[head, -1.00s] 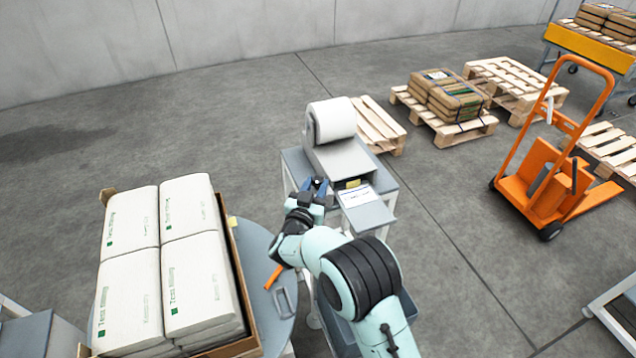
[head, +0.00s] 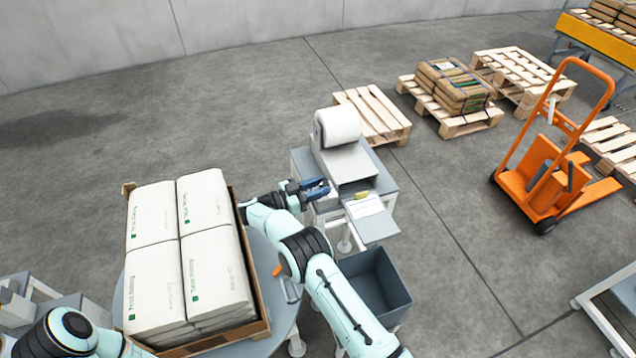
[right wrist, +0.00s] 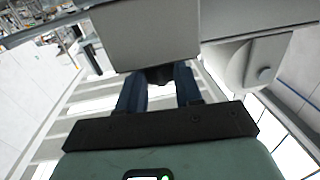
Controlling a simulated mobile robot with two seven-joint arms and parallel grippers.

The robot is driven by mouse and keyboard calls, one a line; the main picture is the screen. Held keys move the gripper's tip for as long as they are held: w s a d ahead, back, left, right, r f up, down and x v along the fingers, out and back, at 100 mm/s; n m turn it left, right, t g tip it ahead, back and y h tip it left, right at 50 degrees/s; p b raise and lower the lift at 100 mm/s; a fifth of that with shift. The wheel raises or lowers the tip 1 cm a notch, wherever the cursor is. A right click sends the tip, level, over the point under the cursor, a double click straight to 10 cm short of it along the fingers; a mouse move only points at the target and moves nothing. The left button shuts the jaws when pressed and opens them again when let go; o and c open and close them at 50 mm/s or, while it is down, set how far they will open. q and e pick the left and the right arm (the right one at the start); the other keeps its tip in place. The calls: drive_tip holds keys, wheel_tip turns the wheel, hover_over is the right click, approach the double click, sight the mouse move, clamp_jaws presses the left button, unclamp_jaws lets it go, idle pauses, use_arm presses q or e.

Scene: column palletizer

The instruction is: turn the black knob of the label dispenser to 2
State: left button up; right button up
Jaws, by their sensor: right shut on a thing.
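The label dispenser (head: 346,163) stands on a small grey table, with a white label roll (head: 337,127) on top and a printed label (head: 363,207) at its front. In the right wrist view its grey body (right wrist: 145,38) fills the upper middle. The black knob (right wrist: 158,76) shows between the blue fingers of my right gripper (right wrist: 158,88), which is shut on it. In the head view the right gripper (head: 318,188) reaches the dispenser's left side from the left and hides the knob. The knob's setting cannot be read. My left gripper is out of view.
A dark bin (head: 377,285) sits below and in front of the dispenser. An orange pallet truck (head: 545,180) and wooden pallets (head: 372,115) stand farther right.

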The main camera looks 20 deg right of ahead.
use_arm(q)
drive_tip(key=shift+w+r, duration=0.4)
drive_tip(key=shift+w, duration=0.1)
use_arm(e)
drive_tip(key=shift+w+d+r+m+g, duration=0.15)
drive_tip(key=shift+r+m+g, duration=0.05)
drive_tip(key=shift+m+g, duration=0.25)
drive_tip(key=shift+g, duration=0.25)
drive_tip(key=o, duration=0.8)
drive_tip(key=shift+c, duration=0.2)
drive_tip(key=shift+f, duration=0.1)
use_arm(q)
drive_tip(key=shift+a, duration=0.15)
